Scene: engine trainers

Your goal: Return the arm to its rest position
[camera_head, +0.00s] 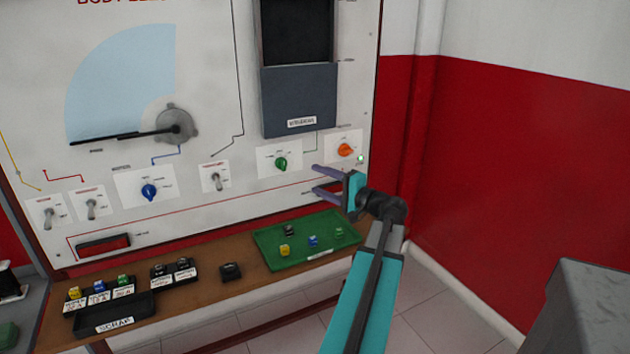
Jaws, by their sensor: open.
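My gripper (322,183) is at the right of the trainer panel, with two purple fingers spread apart and nothing between them. It points left toward the panel, below the green knob (281,162) and the orange knob (345,150). I cannot tell whether the fingertips touch the panel. My teal arm rises from the bottom centre-right of the view to the gripper. It passes in front of the shelf's right end and hides part of it.
The white panel (240,195) carries knobs and toggle switches. On the brown shelf (205,292) are a green tray (265,250) with several small parts, a black scrap tray (135,308) and labelled holders. A red wall (530,180) and a grey box (590,305) stand at right.

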